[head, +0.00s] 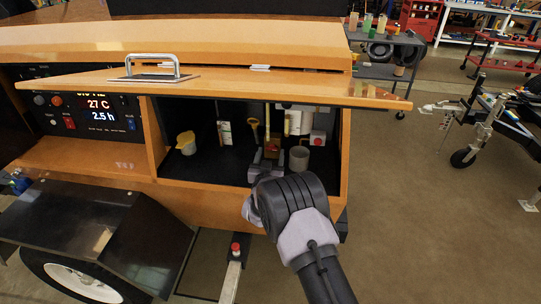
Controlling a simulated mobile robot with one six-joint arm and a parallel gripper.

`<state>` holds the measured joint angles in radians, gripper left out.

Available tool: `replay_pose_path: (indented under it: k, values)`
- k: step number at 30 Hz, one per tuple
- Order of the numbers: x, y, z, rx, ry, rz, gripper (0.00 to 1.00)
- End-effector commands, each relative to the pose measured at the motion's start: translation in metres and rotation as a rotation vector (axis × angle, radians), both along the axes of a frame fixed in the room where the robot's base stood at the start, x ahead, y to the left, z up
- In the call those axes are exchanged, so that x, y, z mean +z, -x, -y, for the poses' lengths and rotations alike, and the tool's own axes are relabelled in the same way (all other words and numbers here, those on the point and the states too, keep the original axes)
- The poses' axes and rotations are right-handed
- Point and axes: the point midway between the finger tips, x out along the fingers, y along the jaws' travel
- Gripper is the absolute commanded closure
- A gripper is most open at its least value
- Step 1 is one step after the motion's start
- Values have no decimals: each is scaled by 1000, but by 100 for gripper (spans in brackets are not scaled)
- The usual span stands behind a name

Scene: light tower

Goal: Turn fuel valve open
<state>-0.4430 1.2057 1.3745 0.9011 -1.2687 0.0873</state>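My gripper (267,160) reaches from the lower right into the open compartment of the orange light tower body (215,203). Its dark fingers are among small parts in the middle of the compartment. I cannot tell whether they are spread or closed, or whether they touch anything. No fuel valve can be made out clearly; it may be small or hidden behind my gripper. A yellow looped handle (253,124) stands just left of and behind the fingers. A grey cylinder (299,158) is close on their right.
The raised orange lid (215,84) hangs over the compartment. A yellow-topped cup (186,143) is inside at left. A box with a red button (317,137) is at right. A lit control panel (95,112) is left, a wheel (80,283) below.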

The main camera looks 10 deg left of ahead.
Motion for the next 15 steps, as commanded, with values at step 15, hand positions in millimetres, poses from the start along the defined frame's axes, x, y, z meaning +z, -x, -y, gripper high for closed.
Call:
replay_pose_path:
  k: [15]
  values:
    - [5,55,-3,3,4,-4,40]
